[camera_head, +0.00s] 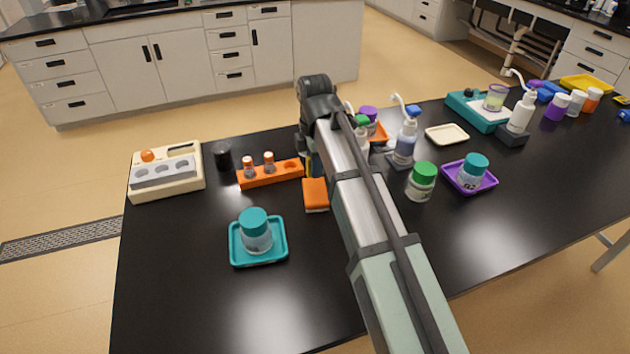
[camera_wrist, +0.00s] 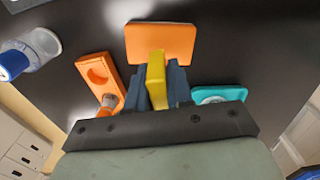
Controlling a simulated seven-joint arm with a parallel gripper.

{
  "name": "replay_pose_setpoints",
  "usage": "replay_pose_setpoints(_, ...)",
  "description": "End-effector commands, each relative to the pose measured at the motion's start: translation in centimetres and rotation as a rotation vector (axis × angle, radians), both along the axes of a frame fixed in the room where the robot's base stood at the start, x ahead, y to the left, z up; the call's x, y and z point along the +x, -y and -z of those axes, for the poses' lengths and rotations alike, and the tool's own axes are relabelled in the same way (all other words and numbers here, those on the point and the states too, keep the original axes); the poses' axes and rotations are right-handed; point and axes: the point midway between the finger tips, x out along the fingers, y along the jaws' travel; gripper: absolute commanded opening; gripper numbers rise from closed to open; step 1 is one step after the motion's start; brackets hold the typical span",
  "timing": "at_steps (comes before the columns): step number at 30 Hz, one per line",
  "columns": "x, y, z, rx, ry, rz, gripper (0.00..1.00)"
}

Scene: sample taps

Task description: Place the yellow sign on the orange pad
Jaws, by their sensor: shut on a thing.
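The yellow sign (camera_wrist: 156,80) is upright and edge-on between the dark blue fingers of my gripper (camera_wrist: 159,84) in the wrist view. My gripper is shut on it. The orange pad (camera_wrist: 160,42) lies flat just beyond the sign in that view, and the sign's tip overlaps the pad's near edge. I cannot tell whether they touch. In the head view the orange pad (camera_head: 315,194) lies beside my arm, in front of the gripper end. My arm hides most of the gripper and the sign there.
An orange rack (camera_head: 270,173) with vials stands left of the pad. A teal tray (camera_head: 258,257) with a teal-lidded jar is in front. The table's front left is clear.

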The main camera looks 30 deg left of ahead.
Motion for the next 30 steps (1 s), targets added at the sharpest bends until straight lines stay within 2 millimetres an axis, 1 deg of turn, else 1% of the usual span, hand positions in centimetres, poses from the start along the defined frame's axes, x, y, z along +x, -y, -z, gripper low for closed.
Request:
replay_pose_setpoints(1, -0.1, 0.1, 0.8, -0.001, -0.001, 0.001, 0.0)
replay_pose_setpoints(8, 0.0, 0.0, 2.3, 0.0, 0.0, 0.001, 0.0)
replay_pose_setpoints(15, 0.0, 0.1, 5.0, -0.001, -0.001, 0.002, 0.0)
replay_pose_setpoints(28, 0.0, 0.0, 5.6, 0.001, 0.001, 0.002, 0.0)
replay_pose_setpoints(29, 0.0, 0.0, 5.6, 0.001, 0.001, 0.002, 0.22)
replay_pose_setpoints(30, 0.0, 0.0, 5.6, 0.001, 0.001, 0.002, 0.25)
